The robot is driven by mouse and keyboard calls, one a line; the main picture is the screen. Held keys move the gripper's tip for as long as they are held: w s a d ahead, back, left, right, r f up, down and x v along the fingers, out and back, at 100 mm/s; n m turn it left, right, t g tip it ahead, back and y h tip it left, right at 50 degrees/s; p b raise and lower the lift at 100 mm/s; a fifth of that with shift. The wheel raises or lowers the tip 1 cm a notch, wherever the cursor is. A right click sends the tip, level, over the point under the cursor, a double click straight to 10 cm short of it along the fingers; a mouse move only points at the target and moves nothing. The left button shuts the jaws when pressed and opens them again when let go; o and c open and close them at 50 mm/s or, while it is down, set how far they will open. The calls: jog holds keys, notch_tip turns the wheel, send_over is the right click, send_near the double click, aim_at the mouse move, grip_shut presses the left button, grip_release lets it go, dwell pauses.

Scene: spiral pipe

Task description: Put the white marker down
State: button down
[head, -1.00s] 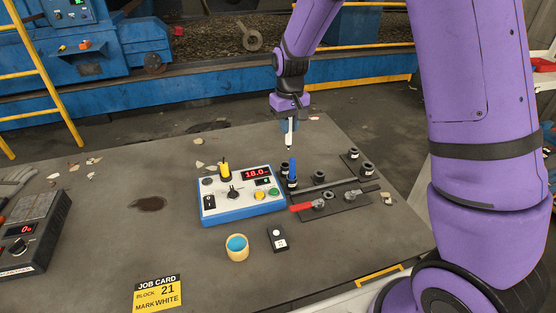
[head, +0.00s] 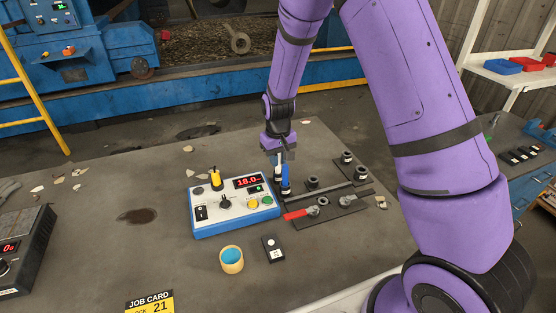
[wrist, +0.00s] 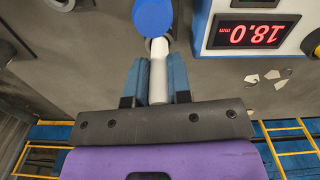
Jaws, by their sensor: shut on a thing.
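My gripper (wrist: 157,82) is shut on the white marker (wrist: 159,72). In the head view my gripper (head: 279,156) is low over the right side of the table, just behind the blue marker (head: 286,182). The white marker (head: 278,168) shows there as a small pale strip below the fingers. The blue marker stands upright in a black cup beside it and also shows at the top of the wrist view (wrist: 153,16). The white marker's lower end is partly hidden; I cannot tell whether it sits in a cup.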

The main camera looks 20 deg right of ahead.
jog(key=shift+f, duration=0.3)
jog(key=shift+f, duration=0.15)
jog(key=c, duration=1.1)
grip_release()
jog(key=shift+o, duration=0.2)
